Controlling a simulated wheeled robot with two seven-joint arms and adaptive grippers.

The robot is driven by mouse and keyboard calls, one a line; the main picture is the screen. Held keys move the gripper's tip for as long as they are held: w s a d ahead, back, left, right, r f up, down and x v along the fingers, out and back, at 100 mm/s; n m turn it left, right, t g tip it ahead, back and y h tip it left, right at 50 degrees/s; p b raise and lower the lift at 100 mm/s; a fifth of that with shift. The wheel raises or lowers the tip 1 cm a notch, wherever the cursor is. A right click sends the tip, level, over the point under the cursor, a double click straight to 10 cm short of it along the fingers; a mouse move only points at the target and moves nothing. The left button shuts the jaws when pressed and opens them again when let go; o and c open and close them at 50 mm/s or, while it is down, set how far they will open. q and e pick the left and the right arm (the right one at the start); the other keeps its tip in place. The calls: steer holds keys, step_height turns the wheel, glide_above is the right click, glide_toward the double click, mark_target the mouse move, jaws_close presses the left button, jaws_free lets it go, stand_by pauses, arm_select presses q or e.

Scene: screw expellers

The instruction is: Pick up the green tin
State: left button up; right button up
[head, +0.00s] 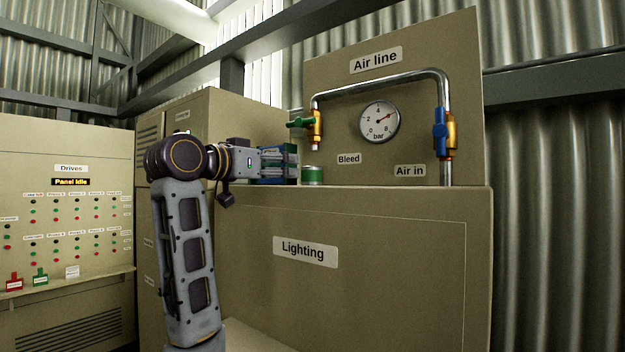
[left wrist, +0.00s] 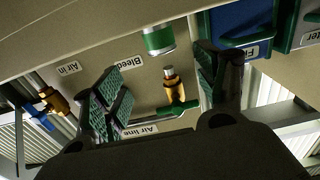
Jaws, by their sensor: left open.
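The green tin (head: 313,175) is a small can with a green band and pale metal ends. It stands upright on top of the Lighting cabinet (head: 330,281), under the bleed pipe. My left gripper (head: 289,166) reaches in from the left, just left of the tin, with its fingers pointing towards it. In the left wrist view the tin (left wrist: 158,40) appears ahead between the lines of the two open, green-padded fingers (left wrist: 158,88). It appears apart from both pads. My right gripper is not in view.
The green-handled bleed valve (head: 314,126) hangs above the tin. Blue and green boxes (left wrist: 240,22) stand close beside one finger. The gauge (head: 379,122) and blue-handled valve (head: 440,133) are further right. The cabinet top between tin and right pipe looks clear.

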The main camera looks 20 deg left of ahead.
mark_target(306, 169)
arm_select(q)
steer(key=p+x, duration=0.2)
steer(key=x, duration=0.6)
steer(key=shift+w+d+f+p, duration=0.1)
steer(key=shift+w+p, duration=0.2)
steer(key=shift+w, duration=0.1)
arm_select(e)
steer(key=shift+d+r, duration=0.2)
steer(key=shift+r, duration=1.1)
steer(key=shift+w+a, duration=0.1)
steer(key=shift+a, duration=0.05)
